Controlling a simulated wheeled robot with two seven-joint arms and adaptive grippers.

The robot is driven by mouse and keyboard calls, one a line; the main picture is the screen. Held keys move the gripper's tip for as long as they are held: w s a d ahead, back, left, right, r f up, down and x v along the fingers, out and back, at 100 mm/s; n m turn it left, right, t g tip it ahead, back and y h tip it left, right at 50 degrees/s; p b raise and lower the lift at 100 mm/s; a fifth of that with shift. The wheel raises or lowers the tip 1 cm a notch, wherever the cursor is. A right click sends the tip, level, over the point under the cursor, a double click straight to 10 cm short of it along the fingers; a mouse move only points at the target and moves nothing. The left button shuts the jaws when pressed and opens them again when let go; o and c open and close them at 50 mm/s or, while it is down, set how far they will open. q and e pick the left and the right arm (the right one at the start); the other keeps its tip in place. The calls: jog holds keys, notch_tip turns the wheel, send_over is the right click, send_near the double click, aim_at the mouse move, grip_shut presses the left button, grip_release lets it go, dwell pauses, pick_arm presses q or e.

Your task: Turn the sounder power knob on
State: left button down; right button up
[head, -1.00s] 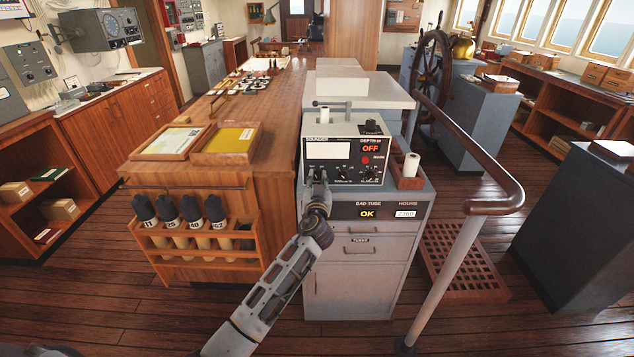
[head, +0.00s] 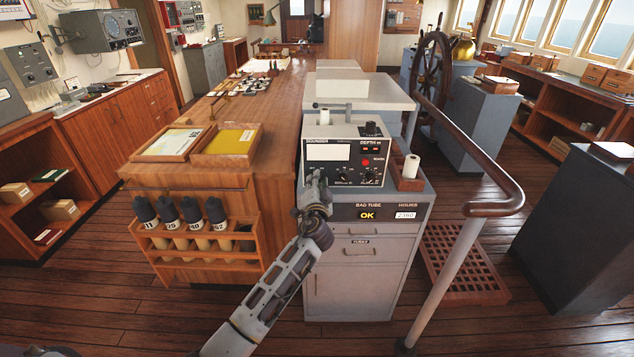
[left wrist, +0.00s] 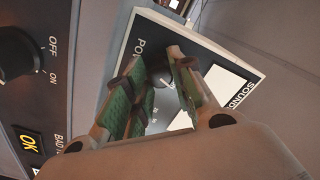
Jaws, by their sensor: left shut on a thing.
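The sounder (head: 342,129) is a grey box with a black front panel, a white screen and a depth display (head: 371,149) at its upper right. The display shows short orange marks. My left gripper (head: 317,180) is at the panel's lower left and hides that part in the head view. In the left wrist view, the green-padded fingers of the gripper (left wrist: 155,90) stand on either side of a small dark knob (left wrist: 158,76) beside lettering starting "PO". The gripper is shut on this power knob. My right gripper is not in view.
The sounder stands on a grey cabinet (head: 356,285) with an "OK" lamp. A larger black knob (left wrist: 14,52) marked OFF and ON is near the gripper in the left wrist view. A brown-topped handrail (head: 480,160) runs at the right, and a chart table (head: 270,110) stands left.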

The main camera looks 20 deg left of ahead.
pick_arm(q)
jog(key=shift+m, duration=1.2)
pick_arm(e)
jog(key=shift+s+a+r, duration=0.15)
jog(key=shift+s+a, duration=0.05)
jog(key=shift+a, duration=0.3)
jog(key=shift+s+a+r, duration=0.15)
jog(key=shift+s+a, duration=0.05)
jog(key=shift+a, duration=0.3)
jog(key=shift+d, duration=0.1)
